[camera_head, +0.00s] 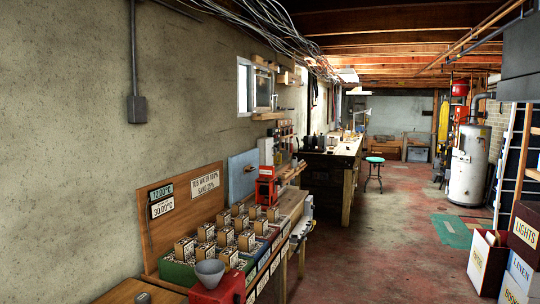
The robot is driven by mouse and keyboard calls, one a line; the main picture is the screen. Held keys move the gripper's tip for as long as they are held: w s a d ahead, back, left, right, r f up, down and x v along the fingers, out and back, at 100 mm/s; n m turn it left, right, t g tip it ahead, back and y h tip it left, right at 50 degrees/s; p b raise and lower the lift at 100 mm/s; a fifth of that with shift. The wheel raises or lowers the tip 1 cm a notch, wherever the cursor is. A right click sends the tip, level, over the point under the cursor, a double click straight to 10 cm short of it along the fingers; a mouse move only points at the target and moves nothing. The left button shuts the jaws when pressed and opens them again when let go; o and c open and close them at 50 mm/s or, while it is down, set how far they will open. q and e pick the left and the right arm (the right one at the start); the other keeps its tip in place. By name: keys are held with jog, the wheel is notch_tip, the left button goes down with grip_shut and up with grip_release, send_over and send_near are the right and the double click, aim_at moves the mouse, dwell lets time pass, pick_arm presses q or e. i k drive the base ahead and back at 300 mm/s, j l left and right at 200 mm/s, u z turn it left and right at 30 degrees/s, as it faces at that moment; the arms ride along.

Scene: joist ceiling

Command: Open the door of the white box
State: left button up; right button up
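Neither of my grippers is in view. No white box with a door can be made out for certain. A small whitish box (266,151) is at the left wall above a red machine, too small to tell whether it has a door. A white and red box (478,262) stands on the floor at the right. White boxes with labels are stacked at the lower right edge, one marked LINEN (521,273), under a dark red box marked LIGHTS (525,232). No door shows on them.
A wooden bench (290,205) along the left wall holds several small potted blocks, a grey funnel (210,271) and a red machine (268,187). A stool (374,172) and a white tank (468,165) stand farther back. The red floor (385,245) in the middle is clear.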

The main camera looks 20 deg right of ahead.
aim_at(269, 147)
jog(key=i+l+z, duration=0.95)
jog(key=i+z, duration=0.55)
jog(key=i, duration=2.85)
jog(key=i+l+u, duration=0.1)
jog(key=i+u, duration=0.15)
jog(key=i, duration=0.3)
jog(key=i+l+u, duration=0.25)
jog(key=i, duration=0.3)
jog(key=i+l+u, duration=0.25)
jog(key=i, duration=0.25)
